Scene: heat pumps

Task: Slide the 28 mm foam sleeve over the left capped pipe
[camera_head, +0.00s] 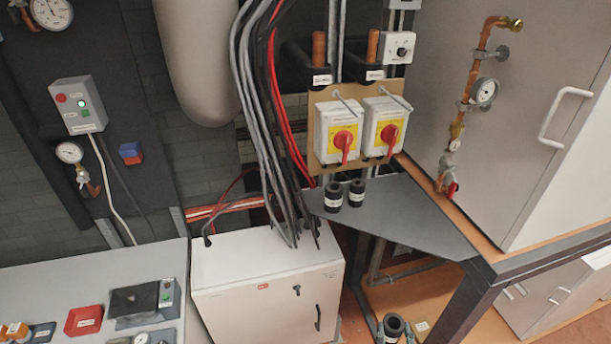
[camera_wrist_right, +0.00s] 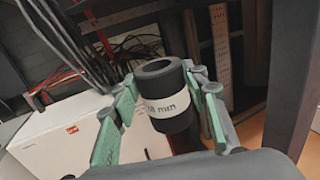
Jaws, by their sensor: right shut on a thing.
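The left capped pipe (camera_head: 319,46) is a short copper-coloured stub standing upright from a black fitting with a white label, on the back wall. A similar right pipe (camera_head: 372,45) stands beside it. My right gripper (camera_head: 394,334) is low at the bottom of the head view, well below the pipes. It is shut on a black foam sleeve (camera_head: 393,323). In the right wrist view the sleeve (camera_wrist_right: 177,123) sits upright, slightly tilted, between the green finger pads, its hollow end up. Its white label ends in "mm"; the number is partly hidden. My left gripper is not in view.
Two other black sleeves (camera_head: 333,196) (camera_head: 356,194) stand on the grey shelf (camera_head: 415,215), above and left of my right gripper. Below the pipes are two red-handled switches (camera_head: 344,142) (camera_head: 386,131). Cables hang left, above a white cabinet (camera_head: 262,293).

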